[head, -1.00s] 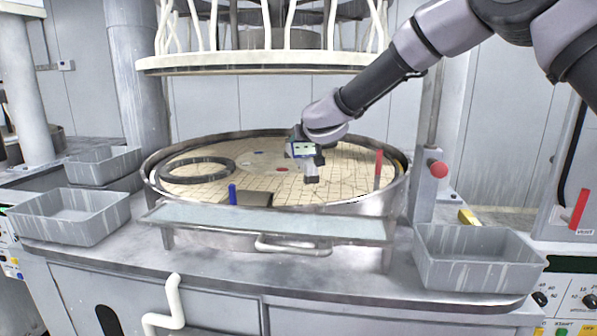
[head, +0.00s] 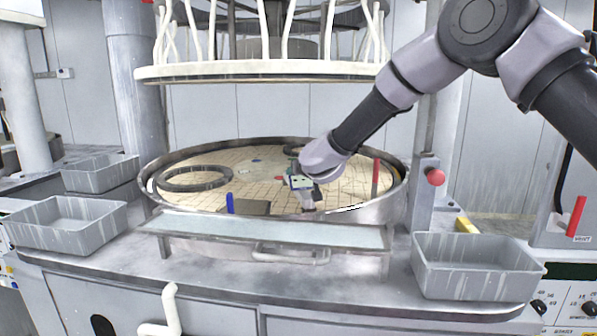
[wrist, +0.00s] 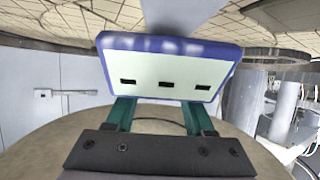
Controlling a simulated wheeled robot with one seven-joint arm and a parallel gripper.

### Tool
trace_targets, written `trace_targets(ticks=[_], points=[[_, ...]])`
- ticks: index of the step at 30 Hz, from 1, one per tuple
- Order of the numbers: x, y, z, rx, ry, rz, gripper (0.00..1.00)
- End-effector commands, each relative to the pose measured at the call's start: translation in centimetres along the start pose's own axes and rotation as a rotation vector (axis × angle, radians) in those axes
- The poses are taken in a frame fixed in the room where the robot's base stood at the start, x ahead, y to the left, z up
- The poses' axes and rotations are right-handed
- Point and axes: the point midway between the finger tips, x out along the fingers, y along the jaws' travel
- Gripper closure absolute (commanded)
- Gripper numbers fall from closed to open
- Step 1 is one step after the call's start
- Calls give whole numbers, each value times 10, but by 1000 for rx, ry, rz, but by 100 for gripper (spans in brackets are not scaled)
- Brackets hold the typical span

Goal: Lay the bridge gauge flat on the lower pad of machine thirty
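My gripper (head: 300,183) is over the front part of the round tiled lower pad (head: 265,188), right of centre. In the wrist view its teal fingers (wrist: 160,115) are shut on a white, blue-rimmed panel with three dark slots, which I take for the bridge gauge (wrist: 165,72). A grey part extends from behind the panel toward the pad. In the head view the gauge (head: 299,182) is small, with a grey foot (head: 307,201) low near the front rim. I cannot tell whether the foot touches the pad. No machine number is legible.
Dark rings (head: 195,178) lie at the left and back of the pad. A dark block (head: 254,207) with a blue post (head: 230,203) is at the front, a red post (head: 376,178) at right. The upper platen (head: 262,73) hangs above. A shelf (head: 270,230) crosses the front.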

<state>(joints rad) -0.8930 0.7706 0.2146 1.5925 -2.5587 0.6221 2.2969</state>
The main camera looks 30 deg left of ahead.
Motion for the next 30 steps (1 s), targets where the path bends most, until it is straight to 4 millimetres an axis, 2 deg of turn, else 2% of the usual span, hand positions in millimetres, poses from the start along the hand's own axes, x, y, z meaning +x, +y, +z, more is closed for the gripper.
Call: trace_targets(ticks=[11,13,17,24,30], points=[[-1,0,-3,-1,2,0,35],[-7,0,-3,1,1,0,35],[-28,1,-3,0,0,0,35],[-81,1,-3,0,1,0,35],[-111,0,-3,0,1,0,35]])
